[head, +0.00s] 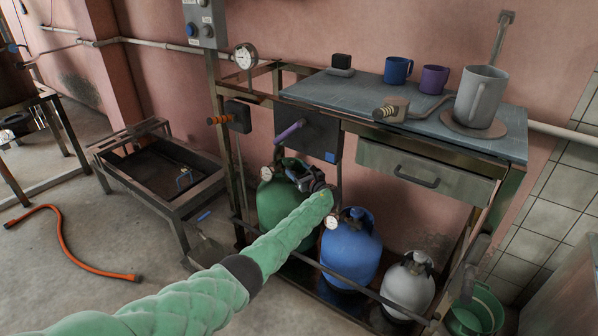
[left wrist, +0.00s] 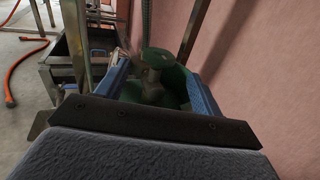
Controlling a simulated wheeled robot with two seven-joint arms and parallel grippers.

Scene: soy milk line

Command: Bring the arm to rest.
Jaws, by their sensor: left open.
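My left arm, in a pale green padded sleeve, reaches in from the lower left of the head view. Its gripper (head: 300,174) is in front of the upper part of a green gas cylinder (head: 279,208), under the table. In the left wrist view the two blue fingers of the gripper (left wrist: 158,75) are apart. The green valve knob (left wrist: 156,58) of the cylinder shows between and beyond them, and I cannot tell whether they touch it. Nothing is seen held. My right gripper is in neither view.
A blue cylinder (head: 350,250) and a grey one (head: 408,284) stand beside the green one, behind a low rail. The table (head: 350,94) above carries a grey jug (head: 481,97) and two mugs. A metal trough (head: 205,185) stands left; an orange hose (head: 62,245) lies on the floor.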

